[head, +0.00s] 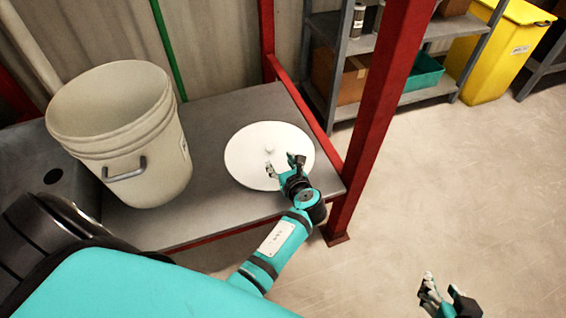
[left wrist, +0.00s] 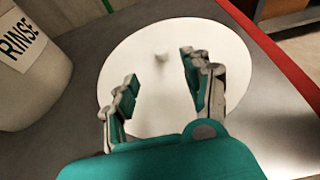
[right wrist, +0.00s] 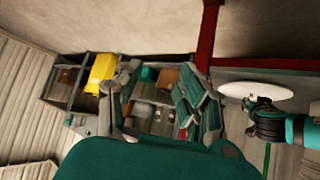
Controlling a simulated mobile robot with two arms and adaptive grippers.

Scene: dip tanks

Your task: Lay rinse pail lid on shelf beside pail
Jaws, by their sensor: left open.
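The white round lid (head: 246,145) lies flat on the grey shelf (head: 213,205), to the right of the pail and apart from it. Its small knob faces up. The off-white rinse pail (head: 128,135) stands upright with its top uncovered; its RINSE label (left wrist: 18,45) shows in the left wrist view. My left gripper (head: 283,166) is open over the lid's near right part. In the left wrist view (left wrist: 160,78) the knob shows ahead, between the parted fingers, which hold nothing. My right gripper (head: 444,287) is open and empty over the floor at lower right.
A red post (head: 372,120) rises at the shelf's right front corner. Behind it stands a grey rack (head: 325,70) with boxes and a teal bin (head: 421,76). A yellow bin (head: 492,55) is at the back right. The floor at right is clear.

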